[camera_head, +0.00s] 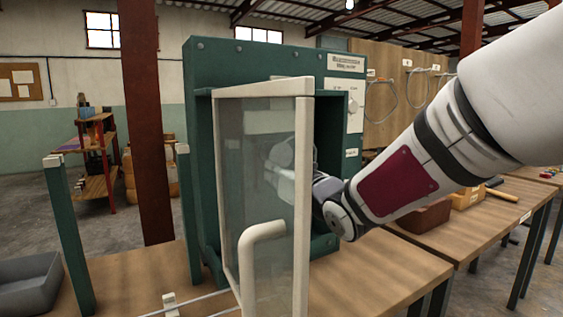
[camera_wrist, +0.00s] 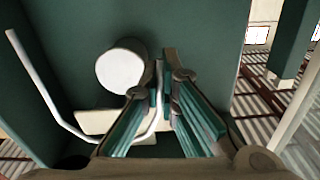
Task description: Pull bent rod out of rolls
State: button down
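A green machine (camera_head: 265,60) stands on a wooden table, with a cream-framed glass door (camera_head: 304,180) in front of it. My arm reaches in from the right, behind the door. In the wrist view, a pale bent rod (camera_wrist: 33,80) runs down from the upper left, bends, and passes toward the fingers. A white round roll end (camera_wrist: 121,68) sits against the green wall. My gripper (camera_wrist: 168,78) has teal-padded fingers with a gap between them. Part of the rod shows close to the left finger; I cannot tell whether they touch. The glass blurs the gripper in the head view.
The door has a curved cream handle (camera_head: 256,240). A green post (camera_head: 188,215) and another post (camera_head: 68,235) stand at the left. A grey bin (camera_head: 30,283) lies at lower left. Another table (camera_head: 490,225) with a brown tray is at right.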

jog(key=s+d+r+p, duration=0.5)
jog(key=s+r, duration=0.1)
jog(key=s, duration=0.2)
jog(key=shift+d, duration=0.25)
dwell(0.7)
